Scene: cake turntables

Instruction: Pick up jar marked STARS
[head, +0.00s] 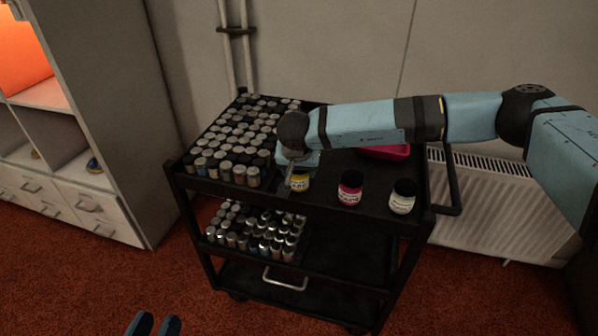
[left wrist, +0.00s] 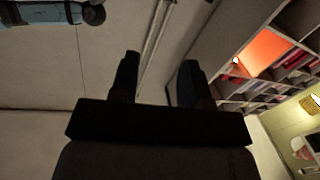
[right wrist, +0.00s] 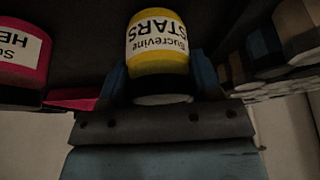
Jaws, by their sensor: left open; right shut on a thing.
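The jar marked STARS (head: 300,181) is yellow with a white label and a dark lid. It is upright at the front of the cart's top shelf (head: 335,193); I cannot tell whether its base touches the shelf. My right gripper (head: 291,178) is shut on it from above. In the right wrist view the jar (right wrist: 157,45) sits between the fingers (right wrist: 160,75), its label readable and its lid end towards the palm. My left gripper (head: 153,324) is open and empty, low in front of the cart; its fingers also show in the left wrist view (left wrist: 160,75).
A pink jar (head: 350,189) and a white jar (head: 402,197) stand to the right. Many small bottles (head: 235,140) crowd the shelf's left side. A pink tray (head: 385,152) lies behind. A radiator (head: 500,205) and a cabinet (head: 90,110) flank the cart.

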